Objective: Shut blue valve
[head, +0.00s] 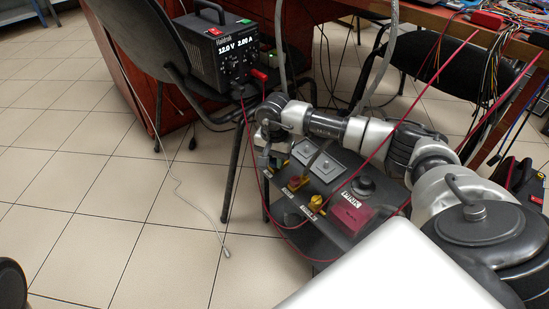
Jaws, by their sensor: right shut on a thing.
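A dark cart (340,232) carries a row of small valves along its left side. My right gripper (268,152) reaches over the far end of this row, pointing down. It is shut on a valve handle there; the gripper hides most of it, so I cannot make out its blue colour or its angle. A valve with red and yellow parts (294,182) stands nearer, and a yellow-handled valve (315,203) nearer still. Both are apart from the gripper. My left gripper is not in view.
A red box (349,212) and grey switch plates (325,166) sit on the cart. Red hoses or cables (420,95) cross by my arm. The tiled floor (100,220) at left is mostly clear.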

